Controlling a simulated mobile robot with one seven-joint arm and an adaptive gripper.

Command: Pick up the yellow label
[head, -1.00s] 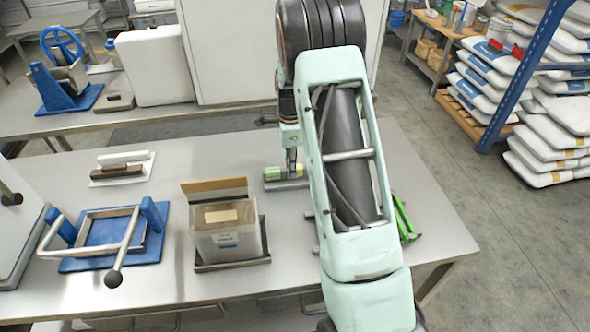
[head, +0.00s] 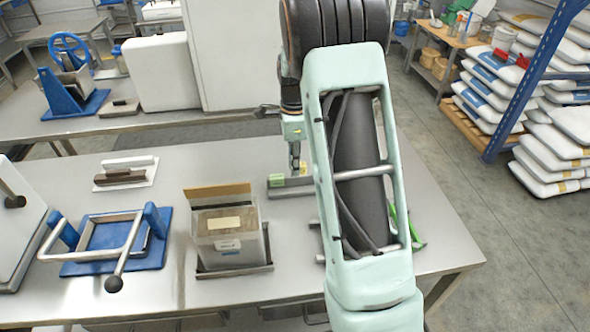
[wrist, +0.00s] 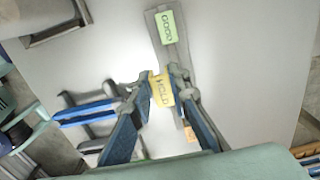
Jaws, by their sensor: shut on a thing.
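The yellow label (wrist: 162,90), marked HOLD, sits between the two fingertips of my gripper (wrist: 163,82) in the wrist view. My gripper is shut on it from both sides. Beneath it lies a narrow grey holder (wrist: 152,24), with a green GOOD label (wrist: 167,27) at its far end and an orange label (wrist: 190,132) near the other end, partly hidden by my finger. In the head view, my gripper (head: 295,168) is just above the grey holder (head: 290,192), and the green label (head: 277,181) shows at its left. The yellow label is hard to make out there.
A clear bin of substrate (head: 230,240) stands left of my gripper on the steel table (head: 180,160). A blue frame press (head: 110,240) and a brown-handled tool on a white plate (head: 124,175) are farther left. A green item (head: 415,235) lies right, partly behind my arm.

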